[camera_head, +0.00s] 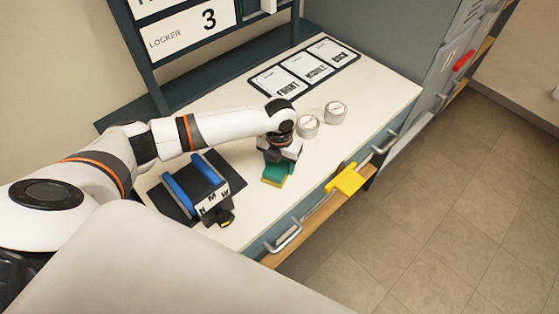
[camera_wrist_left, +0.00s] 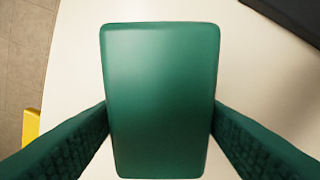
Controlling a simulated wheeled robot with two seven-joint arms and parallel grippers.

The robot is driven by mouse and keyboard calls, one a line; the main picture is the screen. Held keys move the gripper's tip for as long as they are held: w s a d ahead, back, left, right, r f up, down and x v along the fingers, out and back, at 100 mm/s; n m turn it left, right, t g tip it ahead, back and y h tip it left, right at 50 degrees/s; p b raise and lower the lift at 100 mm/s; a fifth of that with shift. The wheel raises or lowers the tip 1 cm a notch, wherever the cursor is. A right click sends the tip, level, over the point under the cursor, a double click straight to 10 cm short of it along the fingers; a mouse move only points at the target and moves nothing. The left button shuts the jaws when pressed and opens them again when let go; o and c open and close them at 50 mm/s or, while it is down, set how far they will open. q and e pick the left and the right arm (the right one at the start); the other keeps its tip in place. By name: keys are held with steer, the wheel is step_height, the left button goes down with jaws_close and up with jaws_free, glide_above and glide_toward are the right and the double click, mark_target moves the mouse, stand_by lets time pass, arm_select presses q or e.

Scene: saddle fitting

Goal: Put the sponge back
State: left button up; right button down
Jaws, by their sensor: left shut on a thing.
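The sponge (camera_head: 273,177) has a green top and a yellow lower side in the head view. It is at the front part of the white counter (camera_head: 243,228). My left gripper (camera_head: 277,162) reaches down over it and is shut on it. In the left wrist view the green face of the sponge (camera_wrist_left: 160,100) fills the middle, with a finger on each side. I cannot tell whether the sponge touches the counter. My right gripper is not in view.
A blue-and-black holder (camera_head: 205,187) with letters stands left of the sponge. Two round white-topped containers (camera_head: 308,125) (camera_head: 336,112) stand behind it to the right. A labelled card board (camera_head: 306,68) lies at the back. A yellow piece (camera_head: 345,180) sits at the counter's front edge, near drawer handles.

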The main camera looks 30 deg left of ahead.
arm_select(q)
steer(key=shift+f, duration=0.15)
steer(key=o, duration=0.9)
steer(key=shift+r, duration=0.65)
step_height(320, 180, up, 11)
steer(key=shift+r+b, duration=0.1)
steer(key=shift+b, duration=0.65)
